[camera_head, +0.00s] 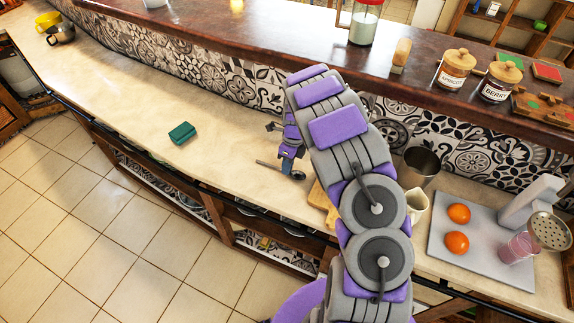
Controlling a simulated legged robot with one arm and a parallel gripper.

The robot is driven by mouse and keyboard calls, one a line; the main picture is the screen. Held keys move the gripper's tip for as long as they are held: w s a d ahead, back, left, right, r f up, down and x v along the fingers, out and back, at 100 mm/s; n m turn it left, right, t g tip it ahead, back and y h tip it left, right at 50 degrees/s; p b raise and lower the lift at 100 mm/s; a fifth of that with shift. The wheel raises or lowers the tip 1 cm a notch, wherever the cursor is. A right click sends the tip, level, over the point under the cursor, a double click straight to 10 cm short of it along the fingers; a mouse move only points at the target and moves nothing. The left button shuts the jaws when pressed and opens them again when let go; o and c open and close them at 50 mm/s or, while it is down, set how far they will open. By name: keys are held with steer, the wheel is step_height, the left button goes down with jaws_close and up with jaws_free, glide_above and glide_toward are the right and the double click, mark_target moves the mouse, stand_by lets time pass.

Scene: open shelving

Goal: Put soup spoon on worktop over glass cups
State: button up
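My gripper (287,167) points down over the worktop (220,150), left of my purple and grey arm. A thin grey, spoon-like thing (267,165) crosses at its fingertips, with one end out to the left and a rounder dark end at the right. It looks like the soup spoon, but it is small. I cannot tell whether it is gripped or resting on the worktop, or whether the fingers are closed. No glass cups can be made out clearly; the shelves (228,222) under the worktop hold small items that are mostly hidden by its edge.
A green block (182,133) lies on the worktop to the left, with clear space around it. A raised dark counter (250,50) runs behind, holding jars.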

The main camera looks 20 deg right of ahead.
steer(key=o, duration=0.4)
steer(key=shift+d, duration=0.2)
steer(key=shift+c, duration=0.2)
steer(key=p+v, duration=0.2)
steer(key=v, duration=0.9)
steer(key=s+a+r+n+h, duration=0.1)
steer(key=s+a+r+n, duration=0.1)
steer(key=s+r+n, duration=0.45)
steer(key=s+a+r+n, duration=0.3)
steer(key=s+n, duration=0.3)
steer(key=s, duration=0.5)
steer(key=s+a+r+n, duration=0.3)
steer(key=s+n, duration=0.4)
steer(key=s, duration=0.4)
steer(key=s+a+r+n+h, duration=0.1)
steer(key=s+a+r+n, duration=0.2)
steer(key=s+n, duration=0.4)
steer(key=s+r, duration=0.1)
steer(key=s, duration=0.4)
steer(key=shift+r, duration=0.35)
steer(key=shift+n, duration=0.25)
